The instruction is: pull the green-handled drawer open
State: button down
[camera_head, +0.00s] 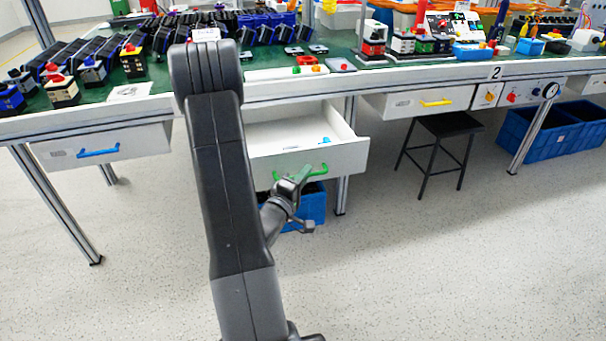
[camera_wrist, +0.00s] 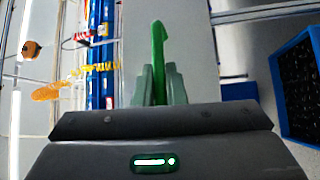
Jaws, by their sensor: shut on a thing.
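The white drawer (camera_head: 338,157) with the green handle (camera_head: 318,171) stands open under the table, pulled well out toward me. Its inside shows, with a small blue item (camera_head: 326,140) in it. My gripper (camera_head: 298,179) is at the drawer's front, shut on the green handle. In the wrist view, the green handle (camera_wrist: 158,50) rises between the two fingers of my gripper (camera_wrist: 160,85). My arm hides the left part of the drawer in the head view.
A blue-handled drawer (camera_head: 100,153) at left and a yellow-handled drawer (camera_head: 420,103) at right are closed. A black stool (camera_head: 450,125) stands right of the open drawer. Blue bins (camera_head: 545,130) sit at far right. The floor in front is clear.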

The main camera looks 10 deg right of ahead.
jog(key=c, duration=1.5)
grip_release()
jog(key=p+v, duration=0.1)
jog(key=v, duration=1.2)
jog(key=shift+s+a+f, duration=0.1)
jog(key=shift+s+a, duration=0.1)
jog(key=shift+s, duration=0.15)
jog(key=shift+w+d, duration=0.1)
jog(key=b+x, duration=0.1)
jog(key=x, duration=1.2)
jog(key=shift+w+d, duration=0.15)
jog(key=shift+w, duration=0.15)
